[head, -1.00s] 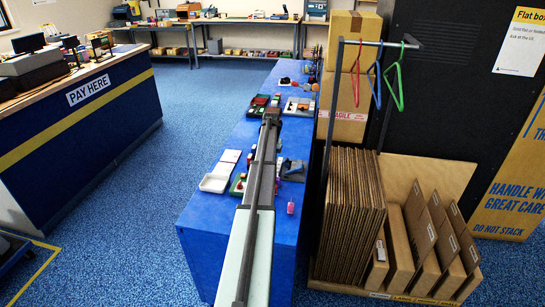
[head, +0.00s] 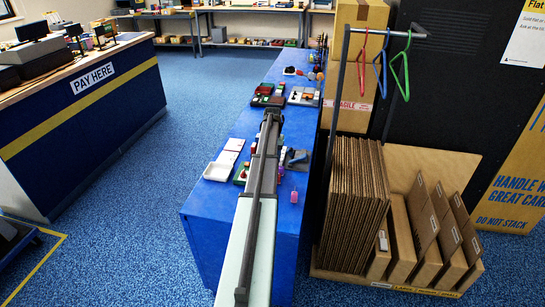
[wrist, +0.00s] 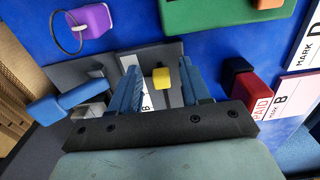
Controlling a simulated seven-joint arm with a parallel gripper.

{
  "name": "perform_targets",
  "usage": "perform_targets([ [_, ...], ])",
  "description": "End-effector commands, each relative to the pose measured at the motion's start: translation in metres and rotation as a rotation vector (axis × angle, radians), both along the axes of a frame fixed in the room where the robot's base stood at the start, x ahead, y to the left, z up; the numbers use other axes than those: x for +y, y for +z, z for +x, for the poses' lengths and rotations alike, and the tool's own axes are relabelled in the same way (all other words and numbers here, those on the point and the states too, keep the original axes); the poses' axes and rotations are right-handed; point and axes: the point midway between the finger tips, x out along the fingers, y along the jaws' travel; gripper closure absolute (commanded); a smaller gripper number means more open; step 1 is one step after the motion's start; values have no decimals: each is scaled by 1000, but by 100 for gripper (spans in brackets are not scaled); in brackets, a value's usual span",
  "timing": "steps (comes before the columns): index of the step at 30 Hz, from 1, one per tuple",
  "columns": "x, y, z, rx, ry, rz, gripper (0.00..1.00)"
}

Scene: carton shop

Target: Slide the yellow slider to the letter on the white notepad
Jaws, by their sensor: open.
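The small yellow slider (wrist: 161,78) shows in the wrist view between my two blue fingers, over a dark grey board (wrist: 175,55). My gripper (wrist: 158,68) is open, with one finger on each side of the slider; I cannot tell whether they touch it. A white strip with dark marking lies partly hidden by the left finger.
A purple tag with a ring (wrist: 95,20), a green board (wrist: 205,14), a blue handle (wrist: 70,100) and a dark red stamp (wrist: 250,90) surround the gripper. Hangers (head: 400,75) hang at the right.

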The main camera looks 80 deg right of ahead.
Motion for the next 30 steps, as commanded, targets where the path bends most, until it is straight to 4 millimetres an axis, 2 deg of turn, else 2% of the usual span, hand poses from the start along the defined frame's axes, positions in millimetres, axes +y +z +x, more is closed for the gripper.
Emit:
perform_targets([
  [5, -1, 4, 0, 0, 0, -1, 53],
  [8, -1, 12, 0, 0, 0, -2, 53],
  [21, -1, 94, 0, 0, 0, -2, 53],
  [30, -1, 131, 0, 0, 0, -1, 53],
])
